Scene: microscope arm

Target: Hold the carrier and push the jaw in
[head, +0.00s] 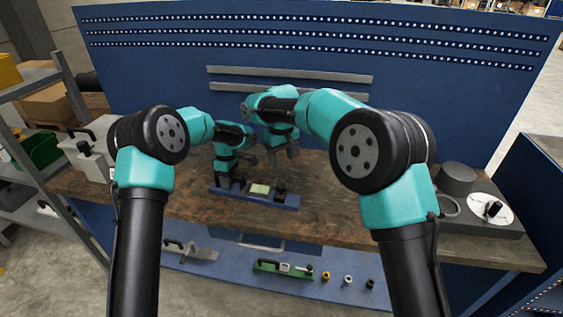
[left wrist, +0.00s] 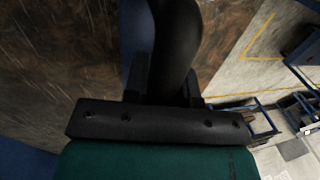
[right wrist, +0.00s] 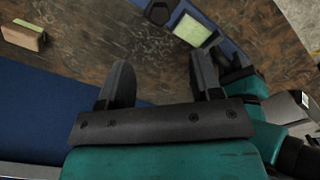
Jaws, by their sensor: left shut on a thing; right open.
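The carrier (head: 270,203) is a long blue base lying on the wooden bench, with a pale green pad (head: 259,189) on it. The jaw (head: 280,188) looks like the dark block at its right end; a dark round top (right wrist: 160,11) shows there in the right wrist view. My left gripper (head: 227,178) is shut on the dark upright part at the carrier's left end. That dark rounded part (left wrist: 174,45) fills the space between its fingers in the left wrist view. My right gripper (head: 285,150) is open and empty, above and apart from the jaw end.
A grey fixture with a round dial (head: 490,208) stands at the bench's right end. A light machine (head: 92,150) stands at the left. A blue perforated panel (head: 300,45) rises behind. A small brown block (right wrist: 23,36) lies on the bench. Bare bench lies around the carrier.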

